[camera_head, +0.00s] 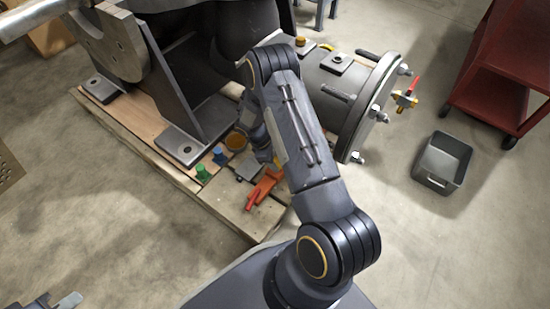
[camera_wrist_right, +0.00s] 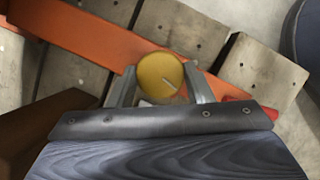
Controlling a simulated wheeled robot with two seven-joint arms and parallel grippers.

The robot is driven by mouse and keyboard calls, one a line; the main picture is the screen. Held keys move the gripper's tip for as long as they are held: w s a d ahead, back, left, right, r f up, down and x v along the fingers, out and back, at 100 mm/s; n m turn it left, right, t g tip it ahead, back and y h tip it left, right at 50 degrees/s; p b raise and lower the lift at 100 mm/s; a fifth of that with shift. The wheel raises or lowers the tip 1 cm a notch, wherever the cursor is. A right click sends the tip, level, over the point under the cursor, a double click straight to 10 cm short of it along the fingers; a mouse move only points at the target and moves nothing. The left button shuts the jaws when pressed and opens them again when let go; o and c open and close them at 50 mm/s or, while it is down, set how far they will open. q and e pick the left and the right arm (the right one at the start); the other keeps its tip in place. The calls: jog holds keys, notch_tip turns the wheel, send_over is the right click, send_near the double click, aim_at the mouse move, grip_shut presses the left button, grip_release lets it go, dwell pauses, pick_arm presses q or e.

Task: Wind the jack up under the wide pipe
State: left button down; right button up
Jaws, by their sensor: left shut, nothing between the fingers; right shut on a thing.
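The wide pipe (camera_head: 328,82) is a grey flanged cylinder lying across the wooden pallet in the head view. An orange jack (camera_head: 266,185) sits on the pallet in front of it, partly hidden by my right arm; its orange body also shows in the right wrist view (camera_wrist_right: 85,42). My right gripper (camera_wrist_right: 161,84) is shut on a round yellow knob (camera_wrist_right: 160,73), one finger on each side. In the head view its fingers are hidden behind my arm. My left gripper (camera_head: 56,302) is shut and empty at the bottom left corner, partly cut off, far from the jack.
Green (camera_head: 203,172) and blue (camera_head: 219,155) pegs stand on the pallet (camera_head: 228,207) left of the jack. A grey steel bracket (camera_head: 182,143) rises behind them. A grey bin (camera_head: 442,162) and a red cart (camera_head: 490,95) stand right. Floor at left is mostly clear.

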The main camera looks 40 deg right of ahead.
jog(key=shift+s+n+t+h, duration=0.1)
jog(key=shift+n+t+h, duration=0.25)
jog(key=shift+n, duration=1.15)
jog(key=o, duration=1)
jog(key=p+v, duration=0.3)
jog(key=v, duration=0.4)
jog(key=shift+a+r, duration=0.2)
jog(key=shift+r, duration=0.1)
